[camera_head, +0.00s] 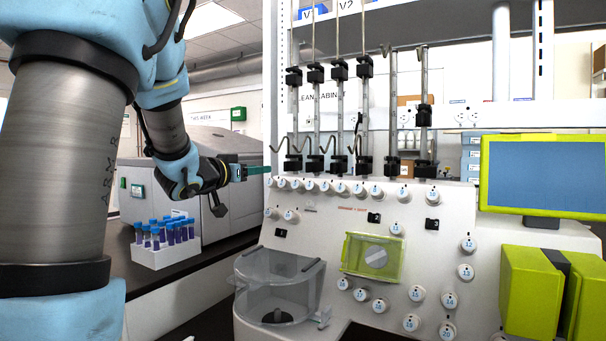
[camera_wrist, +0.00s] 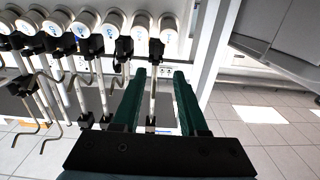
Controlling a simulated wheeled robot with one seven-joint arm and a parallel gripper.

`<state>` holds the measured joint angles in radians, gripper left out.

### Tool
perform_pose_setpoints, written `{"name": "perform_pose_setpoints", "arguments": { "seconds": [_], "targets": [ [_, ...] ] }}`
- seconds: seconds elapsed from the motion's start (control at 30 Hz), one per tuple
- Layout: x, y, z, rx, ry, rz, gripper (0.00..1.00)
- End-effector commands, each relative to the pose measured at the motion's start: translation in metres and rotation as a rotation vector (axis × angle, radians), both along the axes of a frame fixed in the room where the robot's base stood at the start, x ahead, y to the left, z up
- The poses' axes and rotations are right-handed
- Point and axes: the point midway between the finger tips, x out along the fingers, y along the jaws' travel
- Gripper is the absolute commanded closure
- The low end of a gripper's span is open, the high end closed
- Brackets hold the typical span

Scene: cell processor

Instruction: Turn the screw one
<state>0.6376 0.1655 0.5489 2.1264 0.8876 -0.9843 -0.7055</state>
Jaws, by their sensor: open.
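A row of round white numbered screws runs along the top edge of the machine's panel. The leftmost screw (camera_head: 270,183), which seems to be screw one, sits at the panel's left corner. In the wrist view the end screw (camera_wrist: 163,30) of the row lies beyond my fingertips; its number is too small to read surely. My gripper (camera_head: 262,170) is at the panel's left edge, close to that screw. In the wrist view its two green fingers (camera_wrist: 157,85) are apart, with a black clamp and thin rod visible between them. It holds nothing.
Glass syringes with black clamps (camera_head: 315,110) and bent metal hooks (camera_head: 334,143) stand just above the screws. A white rack of blue-capped tubes (camera_head: 160,256) is on the left bench. A clear bowl (camera_head: 277,290), green-framed window (camera_head: 372,257) and monitor (camera_head: 545,175) are further right.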

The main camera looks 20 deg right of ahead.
Motion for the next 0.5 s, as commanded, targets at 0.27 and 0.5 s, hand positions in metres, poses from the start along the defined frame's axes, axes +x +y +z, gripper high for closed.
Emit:
{"name": "perform_pose_setpoints", "arguments": {
  "seconds": [0.27,0.5],
  "targets": [
    [0.016,-0.023,0.003,-0.002,-0.007,-0.020,0.57],
    [0.047,-0.055,0.004,-0.002,-0.007,-0.018,0.57]
  ]
}}
